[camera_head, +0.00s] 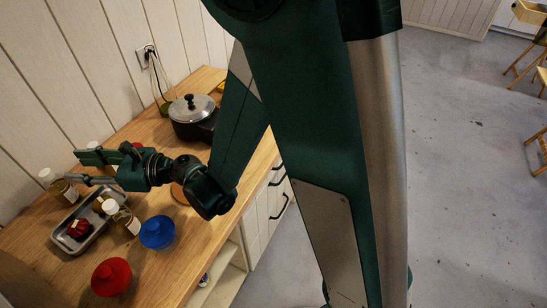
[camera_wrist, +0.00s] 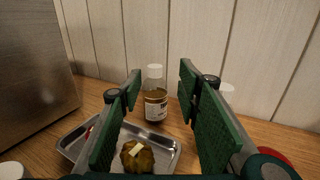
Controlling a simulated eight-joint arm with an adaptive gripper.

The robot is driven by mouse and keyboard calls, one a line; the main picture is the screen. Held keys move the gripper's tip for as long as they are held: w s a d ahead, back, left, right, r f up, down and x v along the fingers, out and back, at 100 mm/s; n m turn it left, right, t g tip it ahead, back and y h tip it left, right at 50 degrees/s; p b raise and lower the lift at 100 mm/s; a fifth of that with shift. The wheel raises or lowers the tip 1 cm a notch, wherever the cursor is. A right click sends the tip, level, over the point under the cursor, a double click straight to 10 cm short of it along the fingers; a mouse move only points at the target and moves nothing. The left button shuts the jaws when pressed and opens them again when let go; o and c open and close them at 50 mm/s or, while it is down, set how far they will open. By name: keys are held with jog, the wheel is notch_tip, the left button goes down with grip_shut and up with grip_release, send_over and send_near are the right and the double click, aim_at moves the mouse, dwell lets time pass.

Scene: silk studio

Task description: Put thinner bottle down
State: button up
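A bottle with a white cap, brown contents and a label stands upright on the wooden counter, just behind the tray, in the wrist view (camera_wrist: 155,103). It also shows at the left in the head view (camera_head: 63,190). The label is too small to read surely. My gripper (camera_wrist: 161,84) is open, with its two green fingers apart to either side of the bottle in the wrist view. I see space between the bottle and both fingers. In the head view my gripper (camera_head: 82,168) reaches left over the counter near the bottle.
A metal tray (camera_wrist: 72,146) holds a dark yellow-green lump (camera_wrist: 137,156) and a red one (camera_head: 79,229). Another white-capped bottle (camera_head: 127,222) stands right of the tray. A blue pot (camera_head: 157,232), a red pot (camera_head: 111,277) and a lidded cooker (camera_head: 193,115) share the counter. The wall is close behind.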

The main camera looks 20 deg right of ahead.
jog(key=w+d+r+m+t+h, duration=0.3)
jog(key=w+d+r+m+t, duration=0.3)
jog(key=d+m, duration=0.25)
jog(key=w+d+r+m+t+h, duration=0.3)
jog(key=w+d+r+m, duration=0.2)
jog(key=d+r+m, duration=0.4)
jog(key=d+m+t+h, duration=0.2)
jog(key=d+m+h, duration=0.75)
jog(key=d, duration=1.05)
jog(key=s+d+f+m+g+h, duration=0.1)
jog(key=s+d+f+m+g, duration=0.15)
jog(key=s+d+m, duration=0.4)
jog(key=s+d+f+m+g+h, duration=0.2)
jog(key=s+d+f+m, duration=0.1)
jog(key=d+m, duration=0.5)
jog(key=s+d+f+m+g, duration=0.1)
jog(key=s+f+m, duration=0.3)
jog(key=s, duration=0.5)
jog(key=s+d+f+m+g+y, duration=0.1)
jog(key=s+f+m+g, duration=0.3)
jog(key=s, duration=0.6)
jog(key=shift+d+f+g, duration=0.35)
jog(key=shift+d, duration=0.2)
